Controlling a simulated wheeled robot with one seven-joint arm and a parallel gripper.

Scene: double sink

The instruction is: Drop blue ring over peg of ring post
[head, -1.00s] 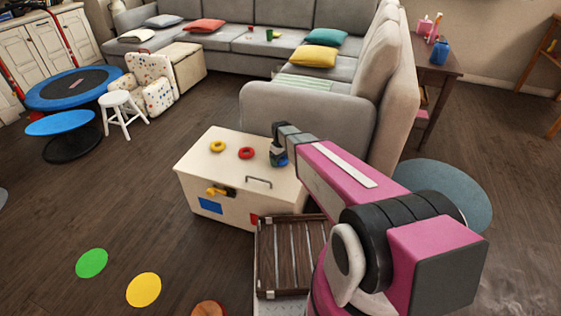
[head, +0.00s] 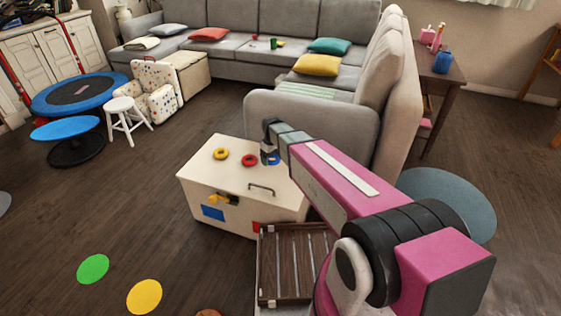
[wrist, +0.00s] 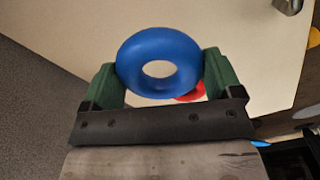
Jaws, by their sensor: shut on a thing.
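The blue ring (wrist: 133,64) is held upright to the camera between the two green fingers of my gripper (wrist: 158,75) in the wrist view. In the head view my gripper (head: 269,150) is over the right part of the cream chest's lid, with a bit of the blue ring (head: 274,158) showing at it. I cannot tell the exact height above the lid. I cannot make out the ring post or its peg in either view; my arm hides part of the lid.
A yellow ring (head: 221,154) and a red ring (head: 249,160) lie on the chest (head: 200,180), left of my gripper. The red ring (wrist: 190,94) partly shows behind the blue one. A grey sofa (head: 300,120) stands behind. A slatted wooden crate (head: 290,260) is in front.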

